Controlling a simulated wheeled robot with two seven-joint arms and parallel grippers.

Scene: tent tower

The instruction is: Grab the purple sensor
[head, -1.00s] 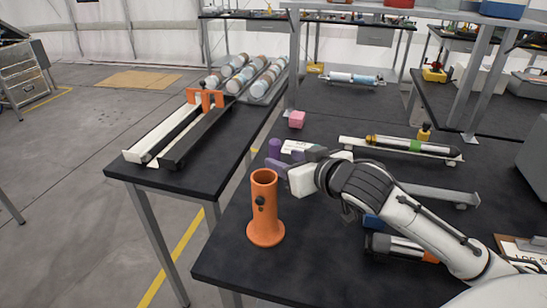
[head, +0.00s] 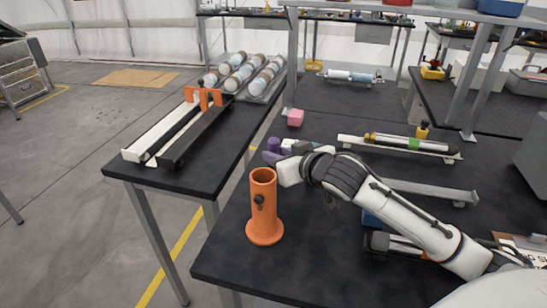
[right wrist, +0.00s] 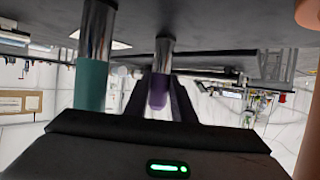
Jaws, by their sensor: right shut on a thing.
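The purple sensor (head: 274,144) stands on the dark right-hand table, behind the orange cylinder holder, in the head view. In the right wrist view its purple part (right wrist: 158,90) is between the dark fingers and a shiny metal part extends above it. My right gripper (head: 270,157) is shut on the purple sensor; the head view partly hides the contact. My left gripper is not in view.
A teal cylinder with a metal part (right wrist: 92,85) is close beside the fingers in the wrist view. The orange holder (head: 263,210) stands in front of my right gripper.

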